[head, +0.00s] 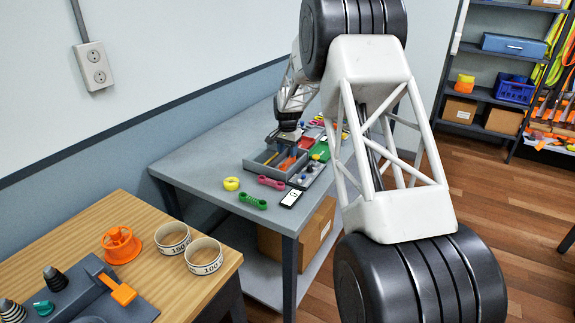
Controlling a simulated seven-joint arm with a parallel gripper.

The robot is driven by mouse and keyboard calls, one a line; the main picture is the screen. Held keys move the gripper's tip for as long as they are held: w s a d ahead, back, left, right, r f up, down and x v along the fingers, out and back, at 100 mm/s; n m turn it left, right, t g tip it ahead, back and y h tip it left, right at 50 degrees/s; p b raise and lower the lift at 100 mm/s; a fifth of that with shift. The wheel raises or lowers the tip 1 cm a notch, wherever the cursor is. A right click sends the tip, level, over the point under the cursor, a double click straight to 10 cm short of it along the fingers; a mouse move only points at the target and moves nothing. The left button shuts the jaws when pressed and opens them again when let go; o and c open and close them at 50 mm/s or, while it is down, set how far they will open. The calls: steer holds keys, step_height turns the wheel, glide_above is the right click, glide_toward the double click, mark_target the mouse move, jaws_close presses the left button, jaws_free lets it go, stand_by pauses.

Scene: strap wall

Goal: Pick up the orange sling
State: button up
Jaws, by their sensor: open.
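Orange strap-like pieces (562,103) hang at the far right edge, cut off by the picture. I cannot tell whether one of them is the orange sling. Yellow-green straps (556,62) hang just above and beside them. My gripper (285,148) is far from there, low over a grey compartment tray (256,167) on the grey table. It is open. Its fingertips are small, and I cannot tell whether they touch anything. An orange-red piece shows in the tray close to the gripper.
A shelf rack (480,97) stands back right. Wooden floor between is open.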

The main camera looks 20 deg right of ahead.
mark_target(287, 161)
steer(key=shift+f, duration=2.55)
jaws_close()
